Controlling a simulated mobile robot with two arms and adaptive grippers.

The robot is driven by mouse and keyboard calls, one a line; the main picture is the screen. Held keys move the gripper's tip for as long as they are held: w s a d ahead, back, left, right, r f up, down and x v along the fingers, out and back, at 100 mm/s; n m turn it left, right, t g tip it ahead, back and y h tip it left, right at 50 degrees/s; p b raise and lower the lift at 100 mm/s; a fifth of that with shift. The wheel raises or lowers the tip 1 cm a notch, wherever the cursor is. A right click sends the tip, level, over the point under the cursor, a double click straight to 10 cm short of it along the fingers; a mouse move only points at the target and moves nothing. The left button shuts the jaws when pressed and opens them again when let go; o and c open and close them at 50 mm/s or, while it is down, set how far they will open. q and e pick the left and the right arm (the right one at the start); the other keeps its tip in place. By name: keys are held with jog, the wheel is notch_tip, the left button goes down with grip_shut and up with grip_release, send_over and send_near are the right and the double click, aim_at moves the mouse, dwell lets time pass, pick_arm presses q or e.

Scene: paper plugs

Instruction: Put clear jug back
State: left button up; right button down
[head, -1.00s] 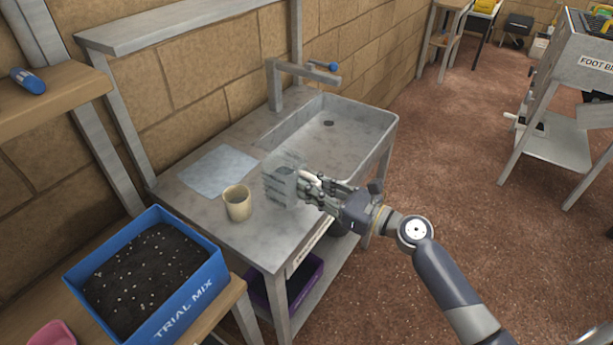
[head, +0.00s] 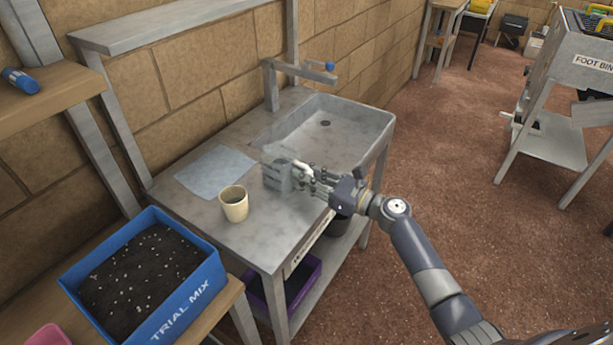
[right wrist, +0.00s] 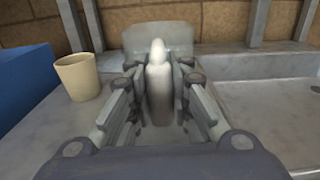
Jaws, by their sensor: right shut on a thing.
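The clear jug (head: 274,176) is a see-through, greyish vessel over the metal counter (head: 215,235), near the sink's left end. My right gripper (head: 298,178) is shut on it from the right. In the right wrist view, the jug's pale handle (right wrist: 158,78) stands upright between the fingers of the right gripper (right wrist: 158,92). The jug's outline is faint. I cannot tell whether its base touches the counter. My left gripper is not in view.
A cream cup (head: 234,206) stands on the counter left of the jug. A flat blue-grey sheet (head: 213,172) lies behind it. The sink (head: 345,128) with its tap (head: 300,72) is at the back right. A blue soil box (head: 190,300) stands at front left.

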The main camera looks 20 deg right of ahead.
jog(key=shift+f, duration=0.1)
jog(key=c, duration=1.5)
grip_release()
jog(key=shift+o, duration=0.2)
